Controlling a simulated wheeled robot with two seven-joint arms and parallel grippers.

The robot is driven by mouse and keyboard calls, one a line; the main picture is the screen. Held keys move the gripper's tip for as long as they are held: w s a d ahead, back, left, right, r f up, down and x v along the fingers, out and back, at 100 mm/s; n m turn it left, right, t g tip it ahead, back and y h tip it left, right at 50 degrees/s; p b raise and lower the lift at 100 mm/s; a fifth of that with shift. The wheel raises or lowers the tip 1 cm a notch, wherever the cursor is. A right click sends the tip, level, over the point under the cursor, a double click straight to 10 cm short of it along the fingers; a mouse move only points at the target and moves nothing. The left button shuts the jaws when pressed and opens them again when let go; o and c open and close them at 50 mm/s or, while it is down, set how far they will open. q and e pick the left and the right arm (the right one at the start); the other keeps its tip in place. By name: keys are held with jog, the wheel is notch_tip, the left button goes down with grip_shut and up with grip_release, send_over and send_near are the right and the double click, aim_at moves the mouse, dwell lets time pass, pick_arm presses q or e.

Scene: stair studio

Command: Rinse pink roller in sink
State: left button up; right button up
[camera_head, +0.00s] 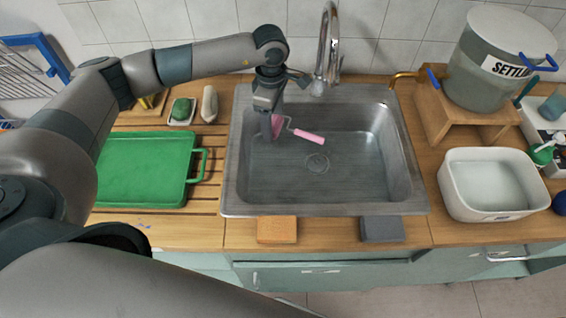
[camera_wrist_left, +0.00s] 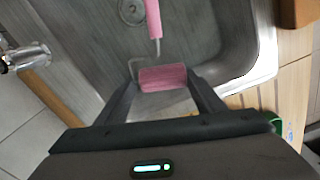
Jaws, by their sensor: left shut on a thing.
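The pink roller has a pink handle (camera_head: 308,137) on a bent metal rod and a pink roller head. My left gripper (camera_head: 271,128) points down into the left part of the metal sink (camera_head: 350,190). Its fingers are shut on the roller head (camera_wrist_left: 163,78), one at each end, and the head is partly hidden behind them in the head view. The handle reaches toward the drain (camera_head: 317,162). I cannot tell whether the roller touches the sink floor. The faucet (camera_head: 327,50) stands behind the sink, and no water stream is visible. My right gripper is out of view.
A green tray (camera_head: 140,170) lies left of the sink, with green soap (camera_head: 181,109) behind it. An orange sponge (camera_head: 277,230) and a grey block (camera_head: 382,229) lie at the front edge. A white basin (camera_head: 490,185) and a settling bucket (camera_head: 490,60) stand right.

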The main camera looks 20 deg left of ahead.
pick_arm(q)
jog(key=shift+r, duration=1.3)
jog(key=shift+s+d+m, duration=0.45)
jog(key=shift+m, duration=0.45)
jog(key=s+d+r+m+b, duration=0.1)
jog(key=s+d+m+b, duration=0.1)
jog(key=s+m, duration=0.4)
jog(key=s+d+r+m+b, duration=0.1)
jog(key=s+m+b, duration=0.4)
jog(key=m, duration=0.6)
jog(key=shift+s+d, duration=0.45)
jog(key=shift+s, duration=0.15)
